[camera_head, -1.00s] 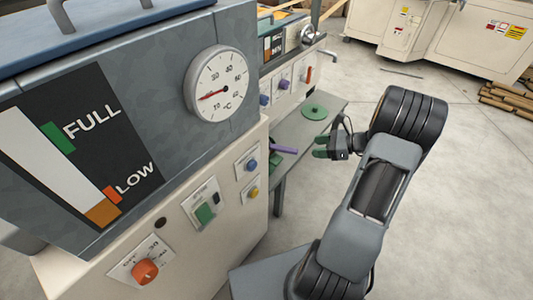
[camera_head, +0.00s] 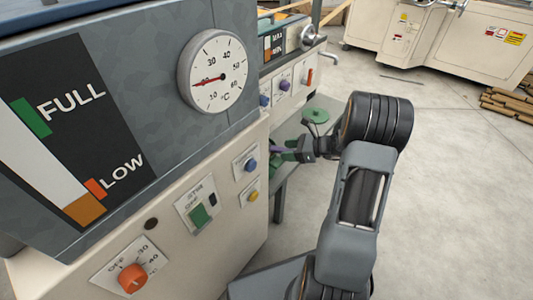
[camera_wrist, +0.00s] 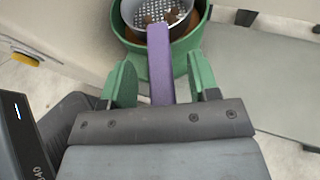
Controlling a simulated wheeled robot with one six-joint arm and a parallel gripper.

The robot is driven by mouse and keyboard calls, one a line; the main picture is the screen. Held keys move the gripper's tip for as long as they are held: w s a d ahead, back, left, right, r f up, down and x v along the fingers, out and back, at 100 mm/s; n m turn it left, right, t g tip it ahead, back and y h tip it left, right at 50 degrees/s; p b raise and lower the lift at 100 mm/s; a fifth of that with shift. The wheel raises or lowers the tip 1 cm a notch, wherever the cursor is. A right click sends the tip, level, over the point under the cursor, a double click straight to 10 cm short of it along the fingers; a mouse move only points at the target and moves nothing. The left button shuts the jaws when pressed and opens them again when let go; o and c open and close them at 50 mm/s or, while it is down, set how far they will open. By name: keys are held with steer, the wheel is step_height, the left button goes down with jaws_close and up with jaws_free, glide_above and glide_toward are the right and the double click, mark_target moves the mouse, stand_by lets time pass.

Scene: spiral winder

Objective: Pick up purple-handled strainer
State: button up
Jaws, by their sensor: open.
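The purple-handled strainer (camera_wrist: 160,62) shows in the wrist view. Its perforated metal bowl rests inside a green pot (camera_wrist: 195,55) and its handle points toward my gripper. My gripper (camera_wrist: 162,82) is open, with one green finger on each side of the purple handle and gaps between them. Round brown things lie in and under the strainer bowl. In the head view my gripper (camera_head: 288,150) is beside the bench at the machine's end, and only a bit of the purple handle (camera_head: 277,149) shows there. The pot is mostly hidden in that view.
A grey bench (camera_head: 292,130) holds a green round lid (camera_head: 315,115) behind my gripper. The large machine with gauge (camera_head: 216,72) and knobs stands close at left. Open floor (camera_head: 450,200) lies to the right, with stacked wood (camera_head: 508,103) farther off.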

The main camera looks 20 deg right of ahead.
steer(key=shift+a, duration=0.1)
steer(key=shift+c, duration=0.4)
jaws_close()
steer(key=shift+r, duration=0.15)
